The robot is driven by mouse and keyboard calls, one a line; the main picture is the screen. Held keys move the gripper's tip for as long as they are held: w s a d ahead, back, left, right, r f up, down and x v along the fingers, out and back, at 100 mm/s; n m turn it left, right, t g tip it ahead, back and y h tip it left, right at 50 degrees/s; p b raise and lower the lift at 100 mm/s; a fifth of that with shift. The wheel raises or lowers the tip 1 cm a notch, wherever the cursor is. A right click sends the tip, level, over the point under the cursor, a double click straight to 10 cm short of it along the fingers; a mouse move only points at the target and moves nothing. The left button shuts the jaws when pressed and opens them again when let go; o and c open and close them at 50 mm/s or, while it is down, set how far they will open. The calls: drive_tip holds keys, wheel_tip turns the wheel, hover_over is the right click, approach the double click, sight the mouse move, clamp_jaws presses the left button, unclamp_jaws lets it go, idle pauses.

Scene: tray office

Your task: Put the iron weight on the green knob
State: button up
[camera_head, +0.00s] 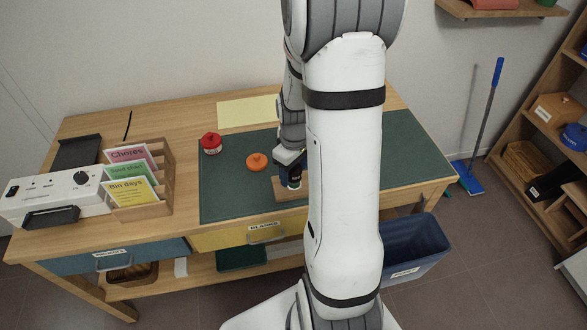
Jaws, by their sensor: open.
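My gripper (291,178) points down over a small wooden board (292,194) on the green desk mat. It is open. Its fingertips are small and partly dark, and I cannot tell whether anything stands between them. I cannot make out an iron weight or a green knob; my arm covers the middle and part of the right of the mat. An orange round piece with a small knob on top (257,161) lies on the mat left of my gripper. A red piece with a pale lower part (211,144) stands farther left, near the mat's back left corner.
The green mat (228,192) is clear at its left front. A yellow sheet (247,111) lies behind it. A wooden card rack (163,176) and a white device (50,195) stand at the desk's left. A blue bin (415,245) is below the right front edge.

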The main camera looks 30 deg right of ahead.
wheel_tip(320, 180, up, 11)
drive_tip(key=shift+r+p, duration=0.1)
drive_tip(key=shift+p, duration=0.45)
drive_tip(key=shift+a+r, duration=0.15)
drive_tip(key=shift+r, duration=0.45)
drive_tip(key=s+a+r+m+t, duration=0.2)
drive_tip(key=s+a+r+m, duration=0.2)
drive_tip(key=s+a, duration=0.8)
wheel_tip(320, 180, up, 2)
drive_tip(key=shift+a+t, duration=0.15)
drive_tip(key=shift+t, duration=0.15)
